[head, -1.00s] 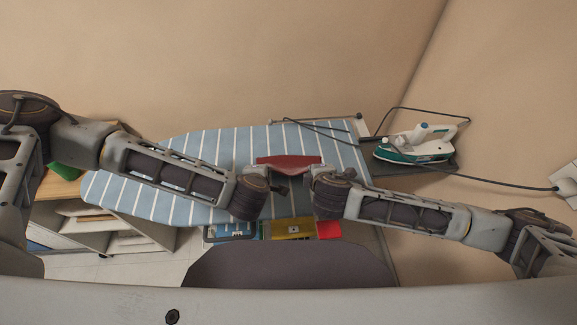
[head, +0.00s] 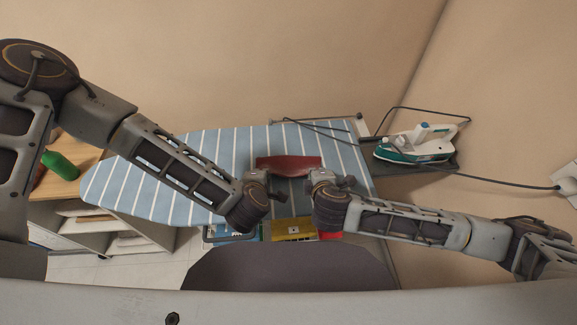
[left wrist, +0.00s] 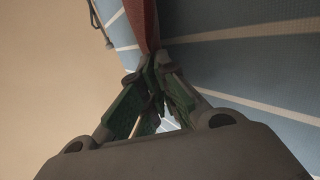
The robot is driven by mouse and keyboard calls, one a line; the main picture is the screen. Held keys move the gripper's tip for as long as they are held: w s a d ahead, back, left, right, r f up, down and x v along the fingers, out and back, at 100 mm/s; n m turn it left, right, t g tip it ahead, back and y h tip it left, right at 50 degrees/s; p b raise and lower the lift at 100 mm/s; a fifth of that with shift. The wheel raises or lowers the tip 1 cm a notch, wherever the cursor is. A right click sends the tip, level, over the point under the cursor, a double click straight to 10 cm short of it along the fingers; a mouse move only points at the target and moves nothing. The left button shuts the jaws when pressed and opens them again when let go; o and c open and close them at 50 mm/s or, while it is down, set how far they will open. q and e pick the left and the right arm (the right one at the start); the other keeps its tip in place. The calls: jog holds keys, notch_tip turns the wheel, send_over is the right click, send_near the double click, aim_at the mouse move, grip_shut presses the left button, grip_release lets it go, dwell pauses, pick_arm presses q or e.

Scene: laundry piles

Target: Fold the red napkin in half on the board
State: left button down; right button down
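The red napkin (head: 288,166) is a short band near the right part of the striped board (head: 215,150). It spans between my two grippers, with its near edge dipping slightly in the middle. My left gripper (head: 258,174) is at its left near corner; in the left wrist view the fingertips (left wrist: 155,58) come together on a strip of the napkin (left wrist: 144,25). My right gripper (head: 320,174) is at the right near corner and seems to pinch it, though its fingertips are too small to see clearly. A dark shadow lies on the board below the napkin.
A green and white iron (head: 415,145) stands on a rest at the board's right end, its cable running to the wall. The board's left half is clear.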

pick_arm(q)
jog(key=shift+a+f, duration=0.15)
jog(key=shift+a, duration=0.05)
pick_arm(e)
jog(key=shift+s+f, duration=0.15)
jog(key=shift+s, duration=0.05)
dwell(0.4)
pick_arm(q)
jog(key=c, duration=1.4)
grip_release()
pick_arm(e)
jog(key=c, duration=1.4)
grip_release()
pick_arm(q)
jog(key=shift+o, duration=0.2)
pick_arm(e)
jog(key=shift+o, duration=0.2)
